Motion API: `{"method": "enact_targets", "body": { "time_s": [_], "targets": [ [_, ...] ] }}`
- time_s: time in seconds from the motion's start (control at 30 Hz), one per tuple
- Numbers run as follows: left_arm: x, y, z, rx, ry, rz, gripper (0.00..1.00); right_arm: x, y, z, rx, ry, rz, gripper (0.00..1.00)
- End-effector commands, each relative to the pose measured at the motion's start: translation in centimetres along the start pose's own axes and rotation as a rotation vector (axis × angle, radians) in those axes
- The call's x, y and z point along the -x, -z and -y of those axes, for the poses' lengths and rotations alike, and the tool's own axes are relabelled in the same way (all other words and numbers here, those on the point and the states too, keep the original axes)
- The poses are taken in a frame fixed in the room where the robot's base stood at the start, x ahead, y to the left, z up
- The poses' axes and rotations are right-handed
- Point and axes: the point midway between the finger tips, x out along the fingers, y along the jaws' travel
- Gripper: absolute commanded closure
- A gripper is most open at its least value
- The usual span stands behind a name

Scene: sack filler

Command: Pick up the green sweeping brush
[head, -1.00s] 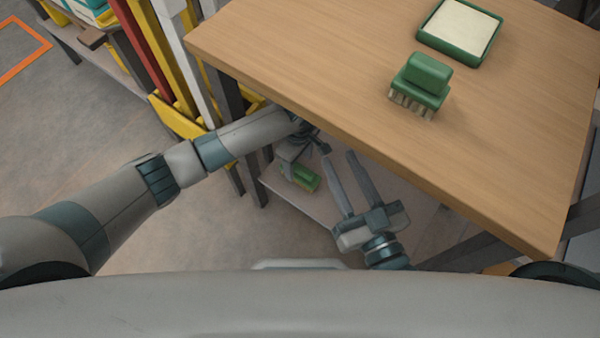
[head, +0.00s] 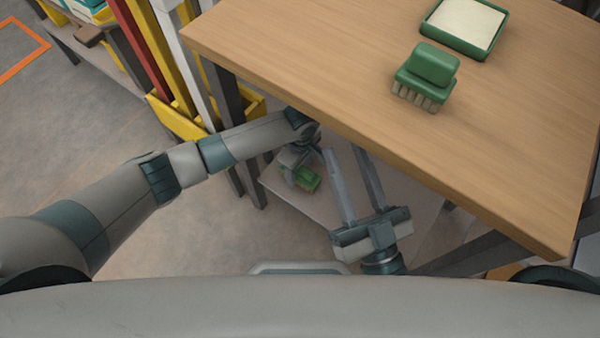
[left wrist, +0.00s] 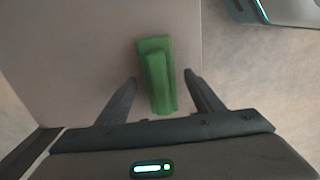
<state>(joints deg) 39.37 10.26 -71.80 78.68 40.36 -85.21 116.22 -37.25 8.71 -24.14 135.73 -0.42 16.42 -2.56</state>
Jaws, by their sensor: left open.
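A green brush-like block (head: 308,181) with a narrower raised top lies on the low shelf under the table. It also shows in the left wrist view (left wrist: 157,75), its near end reaching between my left fingers. My left gripper (left wrist: 160,80) is open, one finger on each side with gaps; in the head view my left gripper (head: 300,172) is at the block and partly covers it. A second green brush (head: 433,63) with pale bristles stands on the tabletop, away from both grippers. My right gripper (head: 343,150) is open and empty beside the table's front edge.
The wooden table (head: 330,70) overhangs the low shelf (head: 290,200), and its edge is close to both arms. A green tray (head: 463,52) with a pale filling lies on top. Yellow, red and white uprights (head: 180,60) stand at the left.

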Motion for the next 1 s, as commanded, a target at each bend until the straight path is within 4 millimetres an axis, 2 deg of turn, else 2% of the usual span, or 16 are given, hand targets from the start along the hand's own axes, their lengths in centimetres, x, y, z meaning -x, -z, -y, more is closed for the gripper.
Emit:
{"method": "enact_targets", "body": {
  "time_s": [0.17, 0.2, 0.4, 0.43, 0.87, 1.0],
  "targets": [
    [0.0, 0.0, 0.0, 0.0, 0.0, 0.0, 0.39, 0.0, 0.0, 0.0, 0.0, 0.0, 0.001, 0.69],
    [0.0, 0.0, 0.0, 0.0, 0.0, 0.0, 0.41, 0.0, 0.0, 0.0, 0.0, 0.0, 0.001, 0.69],
    [0.0, 0.0, 0.0, 0.0, 0.0, 0.0, 0.89, 0.0, 0.0, 0.0, 0.0, 0.0, 0.001, 0.69],
    [0.0, 0.0, 0.0, 0.0, 0.0, 0.0, 0.94, 0.0, 0.0, 0.0, 0.0, 0.0, 0.001, 0.69],
    [0.4, 0.0, 0.0, 0.0, -0.001, 0.0, 0.94, -0.1, -0.3, -0.1, -0.001, 0.0, 0.021, 0.69],
    [1.1, 0.0, 0.0, 0.0, 0.0, 0.0, 0.94, -0.2, -1.4, -0.5, -0.001, -0.009, 0.084, 0.69]
  ]
}}
